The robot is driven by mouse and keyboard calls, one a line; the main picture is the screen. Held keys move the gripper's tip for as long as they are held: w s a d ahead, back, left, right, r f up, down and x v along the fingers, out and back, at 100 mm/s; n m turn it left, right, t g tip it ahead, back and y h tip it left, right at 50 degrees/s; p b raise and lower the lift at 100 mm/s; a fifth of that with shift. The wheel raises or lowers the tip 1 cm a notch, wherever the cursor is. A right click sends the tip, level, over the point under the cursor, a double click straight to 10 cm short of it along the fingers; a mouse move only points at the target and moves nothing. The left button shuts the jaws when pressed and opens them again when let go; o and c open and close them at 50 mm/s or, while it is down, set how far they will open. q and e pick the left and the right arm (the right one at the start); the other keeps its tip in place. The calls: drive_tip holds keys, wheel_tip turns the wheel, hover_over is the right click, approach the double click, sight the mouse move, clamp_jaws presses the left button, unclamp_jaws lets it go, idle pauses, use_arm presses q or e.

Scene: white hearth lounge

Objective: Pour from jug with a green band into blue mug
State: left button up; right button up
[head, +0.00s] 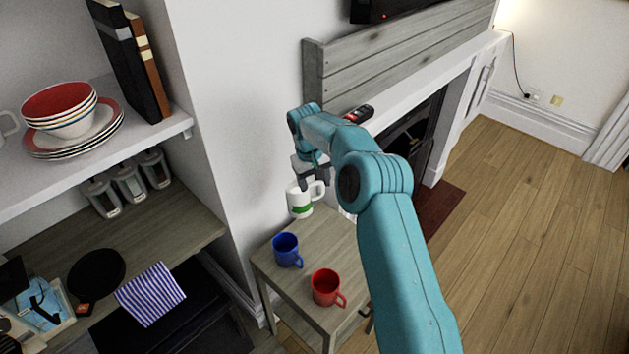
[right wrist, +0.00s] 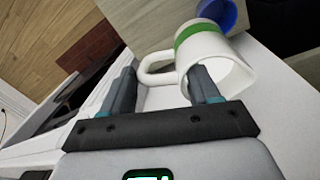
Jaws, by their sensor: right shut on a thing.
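The jug with a green band (head: 300,205) is white with a handle and hangs in the air above the small table. It looks roughly upright, perhaps slightly tilted. My right gripper (head: 314,181) is shut on the jug near its rim and handle. In the right wrist view the jug (right wrist: 222,48) shows beyond the fingers (right wrist: 163,76), with its handle to the left. The blue mug (head: 286,248) stands upright on the table, below and slightly left of the jug, apart from it. A blue patch of the mug (right wrist: 228,12) shows past the jug. My left gripper is out of view.
A red mug (head: 325,288) stands on the grey wooden table (head: 285,292), in front of the blue mug. Shelves with bowls (head: 60,108), books and jars (head: 130,183) are at left. The fireplace (head: 425,125) is behind my right arm. Open floor lies at right.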

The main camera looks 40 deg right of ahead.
sight(310, 205)
wheel_tip(310, 205, down, 10)
drive_tip(key=h+b, duration=0.1)
drive_tip(key=b, duration=0.7)
drive_tip(key=shift+f+b, duration=0.15)
drive_tip(key=shift+b, duration=0.25)
drive_tip(key=shift+w+a+r+g+h+b, duration=0.1)
drive_tip(key=shift+a+r+g+h+b, duration=0.2)
drive_tip(key=shift+h+b, duration=0.5)
drive_tip(key=shift+w+a+r+g+h+b, duration=0.1)
drive_tip(key=shift+a+r+g+h+b, duration=0.2)
drive_tip(key=shift+h, duration=0.75)
drive_tip(key=shift+a+r+g+h+b, duration=0.15)
drive_tip(key=shift+g+h+b, duration=0.15)
drive_tip(key=shift+h+b, duration=0.55)
drive_tip(key=shift+r+h, duration=0.15)
drive_tip(key=shift+h, duration=0.15)
drive_tip(key=shift+a, duration=0.1)
